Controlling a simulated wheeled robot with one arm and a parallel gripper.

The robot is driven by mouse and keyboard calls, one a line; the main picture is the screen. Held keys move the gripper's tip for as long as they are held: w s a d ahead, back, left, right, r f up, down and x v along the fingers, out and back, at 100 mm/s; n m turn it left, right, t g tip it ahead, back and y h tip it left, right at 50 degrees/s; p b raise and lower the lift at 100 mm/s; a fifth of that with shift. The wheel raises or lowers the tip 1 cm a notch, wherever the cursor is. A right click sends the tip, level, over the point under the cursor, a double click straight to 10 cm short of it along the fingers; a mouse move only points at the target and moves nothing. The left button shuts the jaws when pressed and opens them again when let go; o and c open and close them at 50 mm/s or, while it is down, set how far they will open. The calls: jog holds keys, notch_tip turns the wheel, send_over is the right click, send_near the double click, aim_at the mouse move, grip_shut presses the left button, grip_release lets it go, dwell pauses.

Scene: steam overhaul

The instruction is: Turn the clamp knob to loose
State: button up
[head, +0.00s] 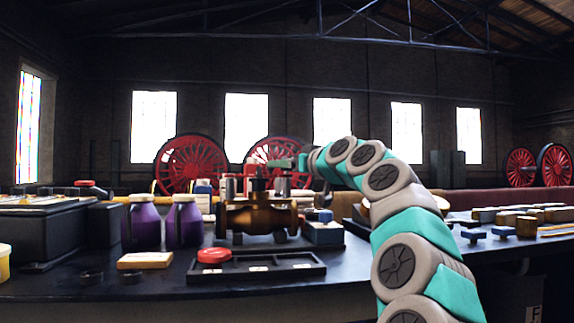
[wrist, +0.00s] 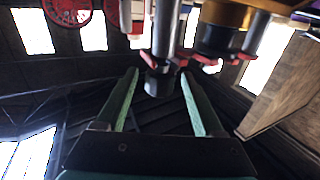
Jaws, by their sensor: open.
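In the wrist view, which looks upside down, a dark faceted knob (wrist: 159,82) sits on the end of a steel post (wrist: 167,30), with small red tabs by its base. I take it for the clamp knob. My gripper (wrist: 160,74) is open, its green fingers on either side of the knob with gaps showing. I cannot tell whether the fingertips reach past it in depth. In the head view my gripper (head: 280,162) is above the bronze valve body (head: 260,217), by its upright posts. The knob's turned position cannot be read.
A second dark, brass-topped fitting (wrist: 215,38) is close right of the knob in the wrist view. In the head view, purple jugs (head: 143,224) stand left of the valve, a blue-grey block (head: 324,233) right, and a black tray (head: 262,271) with a red disc (head: 214,255) in front.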

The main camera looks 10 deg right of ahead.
grip_shut()
dwell(0.5)
